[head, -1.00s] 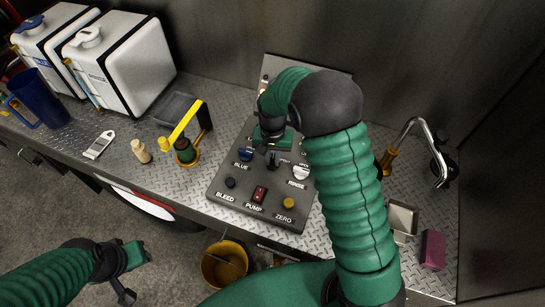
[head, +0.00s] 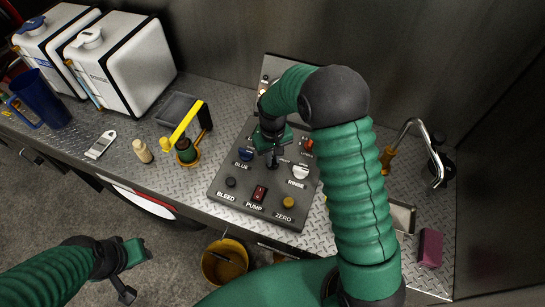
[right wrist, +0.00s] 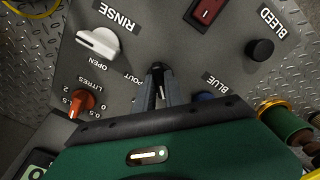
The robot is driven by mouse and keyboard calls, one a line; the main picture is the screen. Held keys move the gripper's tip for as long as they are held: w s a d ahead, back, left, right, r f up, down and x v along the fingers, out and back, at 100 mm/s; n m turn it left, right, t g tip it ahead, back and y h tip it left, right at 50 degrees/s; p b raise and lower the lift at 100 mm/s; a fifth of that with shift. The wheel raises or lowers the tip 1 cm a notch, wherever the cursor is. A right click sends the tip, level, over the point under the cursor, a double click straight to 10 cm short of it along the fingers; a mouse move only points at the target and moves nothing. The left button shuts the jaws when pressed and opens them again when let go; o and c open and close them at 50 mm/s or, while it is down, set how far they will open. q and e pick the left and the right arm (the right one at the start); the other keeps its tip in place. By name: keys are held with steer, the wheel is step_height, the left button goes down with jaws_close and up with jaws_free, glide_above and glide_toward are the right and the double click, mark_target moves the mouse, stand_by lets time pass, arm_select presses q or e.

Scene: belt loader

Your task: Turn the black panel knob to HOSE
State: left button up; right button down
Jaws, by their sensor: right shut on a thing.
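The black panel knob (right wrist: 159,76) is in the middle of the dark control panel (head: 225,189), mostly hidden by my right gripper. My right gripper (head: 272,160) points down onto the panel from above, its fingers shut around the knob. In the right wrist view the fingers (right wrist: 158,92) are close together at the knob, beside a partly covered label ending in "POUT". The HOSE label cannot be read, and the knob's pointing direction is unclear. My left gripper (head: 132,272) hangs low at the left, off the counter; its finger gap is unclear.
Around the knob sit a blue knob (head: 246,154), a white RINSE knob (head: 300,171), an orange litres knob (right wrist: 82,103), a red PUMP switch (head: 259,193) and a yellow ZERO button (head: 288,202). A yellow-handled valve (head: 185,128) stands left of the panel.

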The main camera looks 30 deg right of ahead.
steer(key=shift+w+d+r, duration=0.1)
steer(key=shift+w+r, duration=0.1)
steer(key=shift+w, duration=0.1)
steer(key=c, duration=1.7)
jaws_free()
steer(key=shift+o, duration=1.3)
steer(key=shift+s+f, duration=0.15)
step_height(320, 180, up, 17)
steer(key=b, duration=0.1)
steer(key=shift+f, duration=0.15)
